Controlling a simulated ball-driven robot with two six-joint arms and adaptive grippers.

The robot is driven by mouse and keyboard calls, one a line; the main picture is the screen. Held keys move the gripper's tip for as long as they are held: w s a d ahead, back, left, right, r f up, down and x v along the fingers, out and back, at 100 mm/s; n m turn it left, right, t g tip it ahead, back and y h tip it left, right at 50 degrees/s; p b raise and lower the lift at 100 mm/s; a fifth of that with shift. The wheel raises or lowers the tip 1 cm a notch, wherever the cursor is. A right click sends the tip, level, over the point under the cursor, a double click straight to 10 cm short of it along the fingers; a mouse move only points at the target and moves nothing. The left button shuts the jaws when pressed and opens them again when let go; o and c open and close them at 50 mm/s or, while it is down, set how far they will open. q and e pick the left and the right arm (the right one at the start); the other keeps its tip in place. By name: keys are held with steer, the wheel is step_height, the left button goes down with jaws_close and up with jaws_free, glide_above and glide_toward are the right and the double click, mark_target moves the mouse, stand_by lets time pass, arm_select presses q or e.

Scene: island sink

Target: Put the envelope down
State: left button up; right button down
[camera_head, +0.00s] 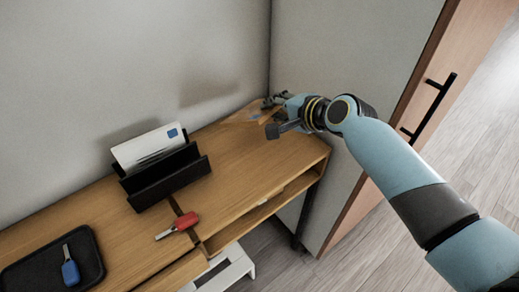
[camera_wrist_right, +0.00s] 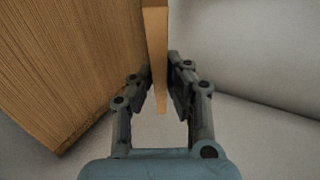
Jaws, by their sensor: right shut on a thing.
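My right gripper (camera_head: 275,115) is over the far right end of the wooden desk, close to the wall. In the right wrist view, the gripper (camera_wrist_right: 161,82) is shut on a thin tan flat thing (camera_wrist_right: 155,40), seen edge-on between its fingers. I cannot tell from this edge whether it is an envelope. In the head view its tan surface (camera_head: 247,113) shows partly behind the fingers, low at the desk. A white envelope (camera_head: 149,147) with a blue stamp stands tilted in a black letter holder (camera_head: 170,178). My left gripper is not in view.
The desk (camera_head: 247,158) is bare between the holder and my right gripper. A wall and a door (camera_head: 405,130) stand at the right.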

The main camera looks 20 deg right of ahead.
step_height(320, 180, down, 8)
steer(key=b, duration=0.6)
steer(key=shift+r, duration=0.2)
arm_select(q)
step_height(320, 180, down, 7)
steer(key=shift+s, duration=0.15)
arm_select(e)
steer(key=shift+r, duration=0.1)
steer(key=c, duration=1.5)
jaws_free()
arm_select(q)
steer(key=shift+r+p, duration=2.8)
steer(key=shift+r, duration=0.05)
arm_select(e)
steer(key=shift+v, duration=4)
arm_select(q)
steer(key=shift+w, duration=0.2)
